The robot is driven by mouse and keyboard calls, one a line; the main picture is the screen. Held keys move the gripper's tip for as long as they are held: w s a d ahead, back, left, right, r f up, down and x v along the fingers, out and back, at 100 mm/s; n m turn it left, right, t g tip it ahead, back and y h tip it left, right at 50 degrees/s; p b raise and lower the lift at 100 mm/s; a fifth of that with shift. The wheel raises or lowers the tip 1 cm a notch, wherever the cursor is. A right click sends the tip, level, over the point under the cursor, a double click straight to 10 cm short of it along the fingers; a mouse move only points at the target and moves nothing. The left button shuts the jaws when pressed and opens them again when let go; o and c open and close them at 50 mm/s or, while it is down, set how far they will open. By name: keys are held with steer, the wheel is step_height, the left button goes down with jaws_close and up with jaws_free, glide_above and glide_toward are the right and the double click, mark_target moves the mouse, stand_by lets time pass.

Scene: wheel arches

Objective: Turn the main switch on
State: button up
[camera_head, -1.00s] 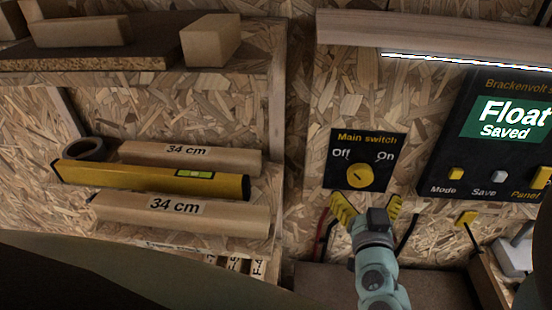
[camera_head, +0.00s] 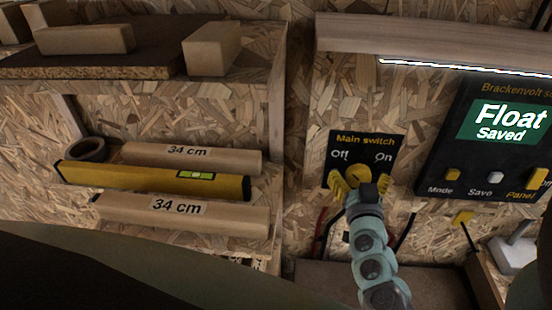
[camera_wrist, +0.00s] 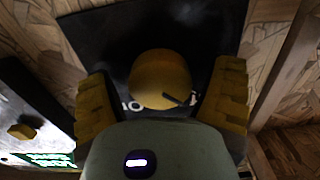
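The main switch is a round yellow knob (camera_head: 357,175) on a black plate (camera_head: 367,146) marked Off at left and On at right. In the wrist view the knob (camera_wrist: 160,79) sits between the two yellow fingers, with a dark mark at its lower right edge. My gripper (camera_head: 358,180) is open, with one finger on each side of the knob. In the wrist view my gripper (camera_wrist: 161,98) shows gaps between the fingers and the knob. The lower part of the knob is hidden behind my gripper in the head view.
A black control panel (camera_head: 505,135) reading "Float Saved" is to the right. A yellow connector (camera_head: 462,217) hangs below it. A shelf at left holds wooden pieces marked 34 cm (camera_head: 190,159), a yellow level (camera_head: 150,179) and a tape roll (camera_head: 87,149). A wooden ledge (camera_head: 430,38) runs above.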

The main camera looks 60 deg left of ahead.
steer(key=c, duration=1)
steer(key=shift+c, duration=0.2)
steer(key=shift+m+b, duration=0.35)
steer(key=shift+m, duration=0.05)
steer(key=shift+d+f+m+b, duration=0.1)
steer(key=shift+f+m+b, duration=0.1)
steer(key=shift+m+b, duration=0.35)
steer(key=m+b, duration=0.2)
steer(key=shift+m, duration=0.35)
steer(key=m+b, duration=0.2)
steer(key=m, duration=0.1)
steer(key=shift+m, duration=0.3)
steer(key=m+b, duration=0.2)
steer(key=m, duration=0.2)
steer(key=shift+r, duration=0.15)
steer(key=m, duration=0.5)
steer(key=shift+s+r+m+b, duration=0.1)
steer(key=shift+r+m+b, duration=0.05)
steer(key=shift+m+b, duration=0.2)
